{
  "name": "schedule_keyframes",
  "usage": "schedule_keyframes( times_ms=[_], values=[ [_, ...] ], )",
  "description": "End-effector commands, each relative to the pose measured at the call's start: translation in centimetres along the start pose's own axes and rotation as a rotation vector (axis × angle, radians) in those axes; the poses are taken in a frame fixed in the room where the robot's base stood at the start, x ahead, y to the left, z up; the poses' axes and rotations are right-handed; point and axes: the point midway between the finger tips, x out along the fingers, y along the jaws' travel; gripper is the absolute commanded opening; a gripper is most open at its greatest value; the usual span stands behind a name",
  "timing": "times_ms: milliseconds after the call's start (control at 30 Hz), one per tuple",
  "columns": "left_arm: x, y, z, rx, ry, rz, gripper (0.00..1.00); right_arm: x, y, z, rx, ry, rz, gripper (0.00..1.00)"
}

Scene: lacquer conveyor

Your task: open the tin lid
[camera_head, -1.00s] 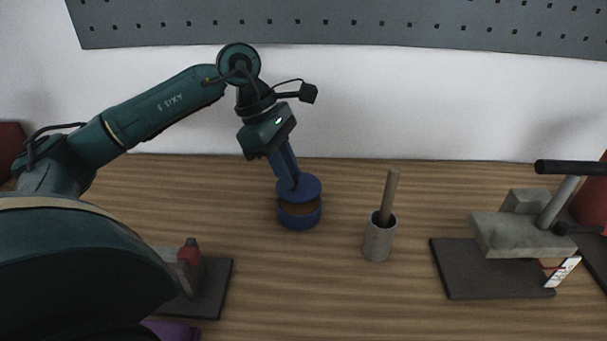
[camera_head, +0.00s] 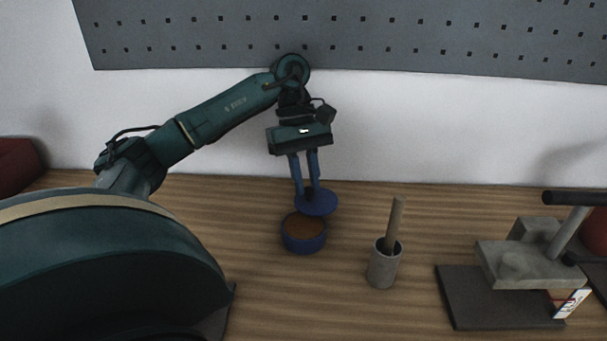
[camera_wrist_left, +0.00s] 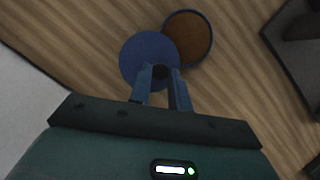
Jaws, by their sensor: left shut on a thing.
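The tin (camera_head: 304,239) is a round blue container with brown contents, standing upright on the wooden table. Its blue round lid (camera_head: 318,203) is off the rim, raised above and just behind and right of the tin. My left gripper (camera_head: 309,192) is shut on the lid's knob from above. In the left wrist view the lid (camera_wrist_left: 148,58) hangs under the gripper (camera_wrist_left: 162,70), partly overlapping the open tin (camera_wrist_left: 188,38) in the picture. The knob is mostly hidden between the fingers. My right gripper is not in view.
A grey cup (camera_head: 383,266) with a wooden stick (camera_head: 395,222) stands right of the tin. A grey press-like device on a dark base (camera_head: 490,302) is farther right. A perforated grey panel (camera_head: 350,35) hangs on the back wall. The table between tin and cup is clear.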

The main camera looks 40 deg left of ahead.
Motion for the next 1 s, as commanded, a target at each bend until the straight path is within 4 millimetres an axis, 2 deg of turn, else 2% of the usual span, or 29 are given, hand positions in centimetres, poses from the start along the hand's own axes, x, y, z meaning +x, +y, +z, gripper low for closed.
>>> schedule_keyframes(
  times_ms=[667,700,933,1000],
  values=[
    [-0.14,0.41,-0.12,0.059,0.002,-0.023,0.0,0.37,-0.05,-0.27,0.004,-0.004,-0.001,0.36],
    [-0.14,0.4,-0.12,0.059,0.002,-0.023,0.21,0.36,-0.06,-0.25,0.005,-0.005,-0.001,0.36],
    [-0.09,0.4,-0.11,0.059,0.001,-0.023,0.39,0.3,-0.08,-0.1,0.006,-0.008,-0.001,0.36],
    [-0.07,0.4,-0.1,0.059,0.001,-0.024,0.41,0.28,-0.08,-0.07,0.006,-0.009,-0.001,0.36]
  ],
)
